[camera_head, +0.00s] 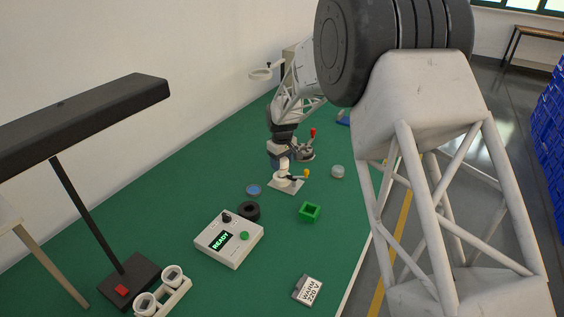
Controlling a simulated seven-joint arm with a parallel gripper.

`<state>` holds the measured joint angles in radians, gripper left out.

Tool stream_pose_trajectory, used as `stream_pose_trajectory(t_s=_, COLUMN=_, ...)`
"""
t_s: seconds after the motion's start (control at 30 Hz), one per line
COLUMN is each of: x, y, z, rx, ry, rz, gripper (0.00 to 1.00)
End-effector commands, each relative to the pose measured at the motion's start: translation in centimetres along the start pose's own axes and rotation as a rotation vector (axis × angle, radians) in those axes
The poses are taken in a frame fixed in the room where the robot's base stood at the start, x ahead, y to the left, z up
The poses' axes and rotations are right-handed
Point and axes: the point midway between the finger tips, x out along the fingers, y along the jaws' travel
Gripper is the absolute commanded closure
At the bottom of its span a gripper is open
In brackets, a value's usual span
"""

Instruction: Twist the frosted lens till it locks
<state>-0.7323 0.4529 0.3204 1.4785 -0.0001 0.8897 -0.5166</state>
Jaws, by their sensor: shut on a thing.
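My gripper (284,164) points down over a small fixture with a pale base plate (292,187) and a yellow-tipped lever (305,173), in the middle of the green table. It is shut on a pale piece at the fixture that appears to be the frosted lens (283,176). The fingers and wrist hide much of this piece, and its seating and turn angle are too small to tell.
A blue lens (253,190), black ring (249,210), green square holder (310,212) and greyish translucent round piece (338,171) lie around the fixture. A READY box (229,238), WARM 220 V block (308,290) and black lamp (126,281) are nearer. A red-handled clamp (306,151) stands behind.

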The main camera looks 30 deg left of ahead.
Motion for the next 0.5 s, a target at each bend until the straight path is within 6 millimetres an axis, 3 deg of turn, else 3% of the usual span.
stream_pose_trajectory(t_s=0.5, x=0.08, y=0.01, z=0.03, rx=0.232, ry=-0.001, rz=0.0, gripper=0.67)
